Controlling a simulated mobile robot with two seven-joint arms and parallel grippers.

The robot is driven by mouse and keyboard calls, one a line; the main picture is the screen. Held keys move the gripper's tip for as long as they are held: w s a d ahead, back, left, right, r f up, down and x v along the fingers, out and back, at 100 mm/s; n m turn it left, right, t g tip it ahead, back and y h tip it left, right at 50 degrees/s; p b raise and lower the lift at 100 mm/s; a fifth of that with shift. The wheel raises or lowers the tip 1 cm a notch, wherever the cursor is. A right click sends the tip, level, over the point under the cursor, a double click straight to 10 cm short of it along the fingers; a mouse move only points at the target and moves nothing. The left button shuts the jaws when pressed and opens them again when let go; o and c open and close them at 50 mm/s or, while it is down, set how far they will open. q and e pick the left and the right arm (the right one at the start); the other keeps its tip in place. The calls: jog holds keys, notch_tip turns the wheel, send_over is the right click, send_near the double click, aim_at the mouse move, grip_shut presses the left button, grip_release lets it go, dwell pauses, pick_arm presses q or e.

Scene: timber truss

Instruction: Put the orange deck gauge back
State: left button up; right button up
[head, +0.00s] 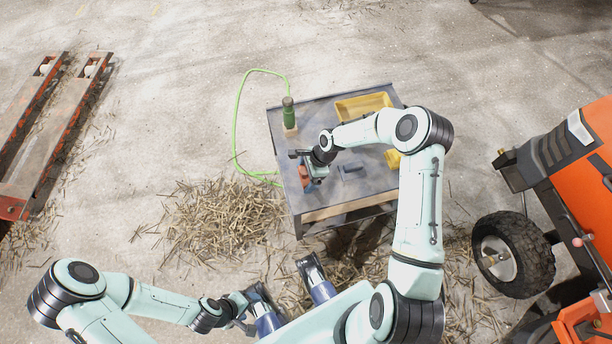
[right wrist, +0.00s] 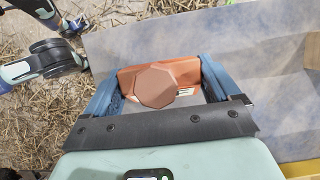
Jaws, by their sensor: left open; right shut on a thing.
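The orange deck gauge (right wrist: 187,72) sits between the blue fingers of my right gripper (right wrist: 158,80) in the right wrist view. A brown eight-sided knob (right wrist: 156,87) covers its middle. In the head view my right gripper (head: 309,168) is shut on the gauge (head: 304,177) at the left edge of the grey table (head: 338,196). I cannot tell whether the gauge touches the tabletop. My left gripper (head: 256,308) is open and low in the head view, off the table and apart from the gauge.
A green bottle-like object (head: 288,113) stands at the table's back left, beside a green hose (head: 236,122). A yellow tray (head: 363,105) is at the back. A small dark block (head: 352,169) lies right of my right gripper. An orange vehicle (head: 570,190) stands right; straw (head: 220,220) covers floor to the left.

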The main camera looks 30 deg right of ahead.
jog(key=shift+f, duration=0.4)
jog(key=o, duration=0.9)
jog(key=shift+f, duration=0.1)
jog(key=shift+c, duration=0.2)
jog(key=shift+r, duration=0.3)
jog(key=p+v, duration=0.1)
jog(key=v, duration=1)
jog(key=shift+d+r+p, duration=0.2)
jog(key=shift+r+p, duration=0.15)
jog(key=shift+p, duration=0.05)
jog(key=shift+s, duration=0.15)
